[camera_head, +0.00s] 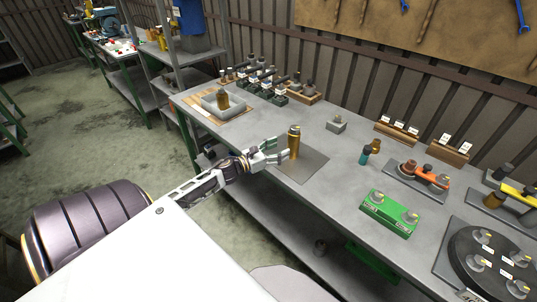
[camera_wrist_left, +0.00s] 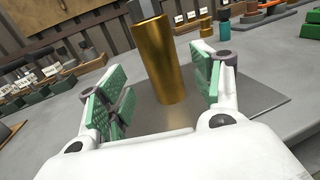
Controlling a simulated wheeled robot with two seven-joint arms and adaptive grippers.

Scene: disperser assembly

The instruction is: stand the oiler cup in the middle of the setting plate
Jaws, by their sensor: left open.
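The oiler cup appears to be the tall gold cylinder (camera_head: 294,144), standing upright on the dark grey setting plate (camera_head: 312,166), toward its back left part in the head view. In the left wrist view the gold cylinder (camera_wrist_left: 164,60) stands between the fingers, a little beyond the tips, with a grey part on top. My left gripper (camera_head: 270,153) is open just left of the cylinder, its green-padded fingers apart (camera_wrist_left: 160,88). No contact shows. The setting plate (camera_wrist_left: 250,100) extends to the right of the cylinder. My right gripper is not in view.
A green block (camera_head: 388,213) with round fittings and a dark round tray (camera_head: 462,255) lie to the right. Teal and brown small bottles (camera_head: 365,157) stand behind right. A grey tray (camera_head: 232,108) with a brown bottle is at left. Bare tabletop lies between plate and green block.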

